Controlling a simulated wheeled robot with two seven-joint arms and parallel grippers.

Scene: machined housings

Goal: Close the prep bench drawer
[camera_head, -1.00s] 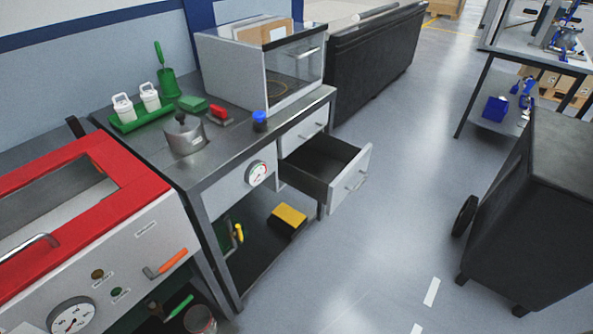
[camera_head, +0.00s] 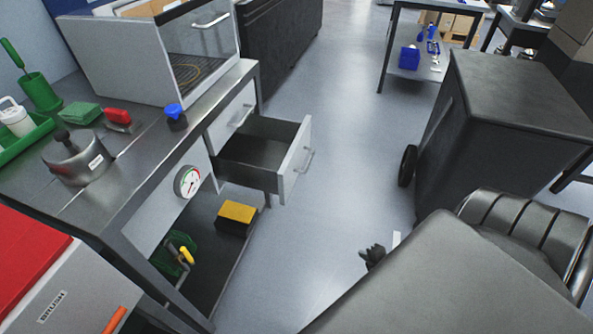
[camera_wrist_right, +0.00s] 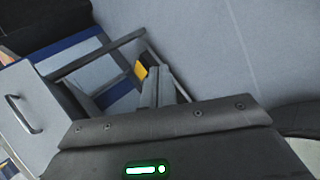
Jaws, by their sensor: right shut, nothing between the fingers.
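The prep bench (camera_head: 150,150) stands at left with a metal top. Its drawer (camera_head: 262,152) is pulled out to the right, open and empty, and its pale front (camera_head: 295,160) has a bar handle (camera_head: 303,160). A second, shut drawer front (camera_head: 236,112) sits above and behind it. My right gripper (camera_head: 372,256) is small and dark, low in the head view, right of the open drawer and apart from it. Its fingers (camera_wrist_right: 153,86) are shut and empty in the right wrist view. There, a grey panel with a bar handle (camera_wrist_right: 22,112) shows at left, apart from the fingers. My left gripper is out of view.
A black wheeled cabinet (camera_head: 500,110) stands at right. Free floor (camera_head: 345,140) lies between it and the bench. A yellow-topped box (camera_head: 237,213) sits on the bench's lower shelf. A glass-fronted case (camera_head: 165,55), a pot and a green tray stand on top.

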